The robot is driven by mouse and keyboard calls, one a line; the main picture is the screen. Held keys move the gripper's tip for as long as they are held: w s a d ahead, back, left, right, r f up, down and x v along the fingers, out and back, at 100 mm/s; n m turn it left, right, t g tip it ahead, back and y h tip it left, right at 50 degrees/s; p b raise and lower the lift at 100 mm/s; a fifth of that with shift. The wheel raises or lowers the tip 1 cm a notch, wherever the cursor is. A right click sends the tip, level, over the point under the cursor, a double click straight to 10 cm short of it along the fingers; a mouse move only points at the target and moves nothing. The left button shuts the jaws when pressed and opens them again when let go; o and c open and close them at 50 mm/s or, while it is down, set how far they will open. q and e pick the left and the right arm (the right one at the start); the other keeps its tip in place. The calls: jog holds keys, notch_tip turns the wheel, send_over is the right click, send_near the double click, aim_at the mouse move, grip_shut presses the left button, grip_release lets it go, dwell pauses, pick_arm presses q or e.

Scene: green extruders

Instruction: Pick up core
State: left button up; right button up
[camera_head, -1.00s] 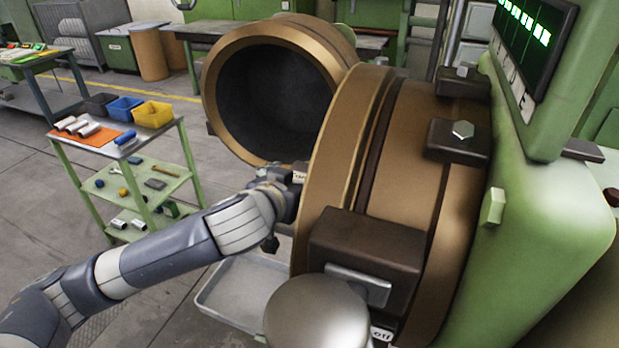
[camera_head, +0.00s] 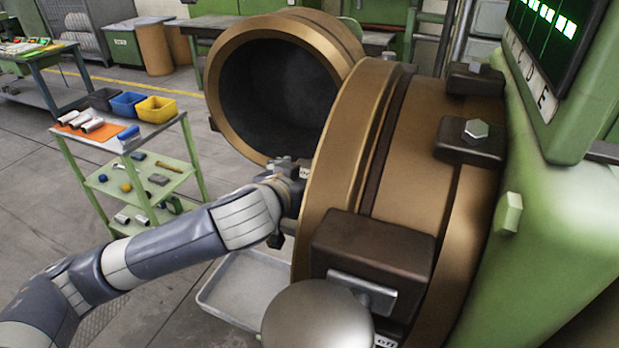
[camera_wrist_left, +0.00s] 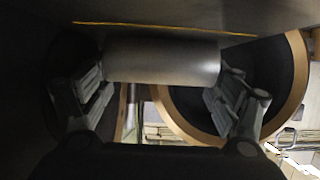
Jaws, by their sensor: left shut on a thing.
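The core (camera_wrist_left: 162,60) is a smooth grey metal cylinder, lying across the left wrist view. My left gripper (camera_wrist_left: 158,84) has its two jointed fingers at the core's two ends and is shut on it. In the head view my left gripper (camera_head: 292,182) reaches in front of the machine's thick brass ring (camera_head: 345,150). Its fingertips and the core are hidden there by the ring. My right gripper is in neither view.
A hinged brass drum door (camera_head: 285,95) stands open behind the gripper. A grey tray (camera_head: 240,290) lies below it. A green trolley (camera_head: 150,150) at left carries several cylinders and small bins (camera_head: 155,108). A rounded metal piece (camera_head: 318,318) sits in front.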

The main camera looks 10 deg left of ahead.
aim_at(308, 176)
pick_arm(q)
jog(key=shift+r, duration=0.5)
notch_tip(308, 176, up, 2)
jog(key=shift+w+a+r+b, duration=0.1)
jog(key=shift+b, duration=0.4)
jog(key=s+a, duration=0.1)
jog(key=a, duration=0.1)
jog(key=s+a+b, duration=0.1)
jog(key=a, duration=0.2)
jog(key=s+a+b, duration=0.1)
jog(key=a, duration=0.1)
jog(key=shift+s+a+r, duration=0.15)
jog(key=shift+s+a, duration=0.1)
jog(key=shift+s, duration=0.15)
jog(key=s+a+r+b, duration=0.1)
jog(key=s+a+b, duration=0.1)
jog(key=a, duration=0.4)
jog(key=shift+s+a+b, duration=0.35)
jog(key=shift+s+a, duration=0.05)
jog(key=shift+s, duration=0.25)
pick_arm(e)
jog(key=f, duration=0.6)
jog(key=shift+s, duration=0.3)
pick_arm(q)
jog(key=shift+r, duration=0.1)
